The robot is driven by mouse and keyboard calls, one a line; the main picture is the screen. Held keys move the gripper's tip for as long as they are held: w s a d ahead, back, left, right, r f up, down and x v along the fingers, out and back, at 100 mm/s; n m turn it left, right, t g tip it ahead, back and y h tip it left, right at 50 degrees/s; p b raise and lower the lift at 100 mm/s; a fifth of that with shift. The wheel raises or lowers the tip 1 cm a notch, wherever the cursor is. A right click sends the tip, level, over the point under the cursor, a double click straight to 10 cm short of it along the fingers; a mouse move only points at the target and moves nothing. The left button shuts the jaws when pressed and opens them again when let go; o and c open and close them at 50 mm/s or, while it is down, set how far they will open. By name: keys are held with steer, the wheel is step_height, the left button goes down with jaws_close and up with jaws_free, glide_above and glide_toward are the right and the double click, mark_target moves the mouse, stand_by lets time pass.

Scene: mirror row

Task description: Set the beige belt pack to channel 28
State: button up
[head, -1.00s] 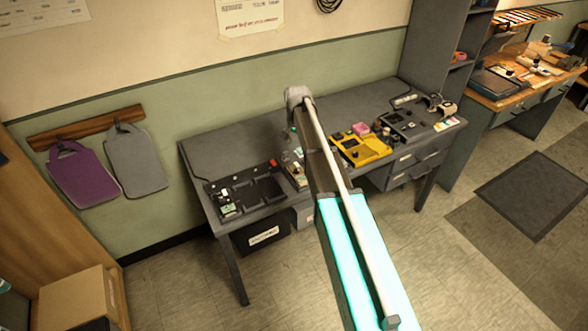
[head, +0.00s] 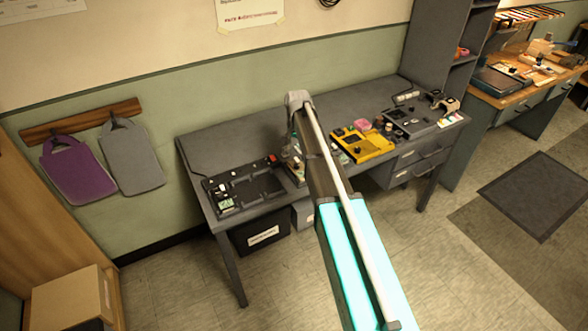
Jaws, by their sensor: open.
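My arm reaches over the grey desk. Part of my gripper (head: 291,147) shows at the left edge of the arm, above the desk's middle; its fingertips are mostly hidden and I see nothing held. I cannot surely tell which item is the beige belt pack. A small pale device (head: 225,203) with a green patch sits at the left end of the black tray (head: 245,190). Other pale parts lie beside and behind my arm at the desk's middle, largely covered. A beige item (head: 449,105) stands at the desk's right end. No channel number is readable.
A yellow device (head: 362,146) and a pink block (head: 361,125) are right of my arm. A dark panel (head: 412,122) lies further right. A labelled dark bin (head: 258,236) is under the desk. A tall grey shelf (head: 432,50) stands behind. The floor in front is mostly clear.

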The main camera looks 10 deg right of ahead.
mark_target(297, 165)
steer(key=shift+f+b, duration=4.05)
steer(key=shift+f, duration=0.25)
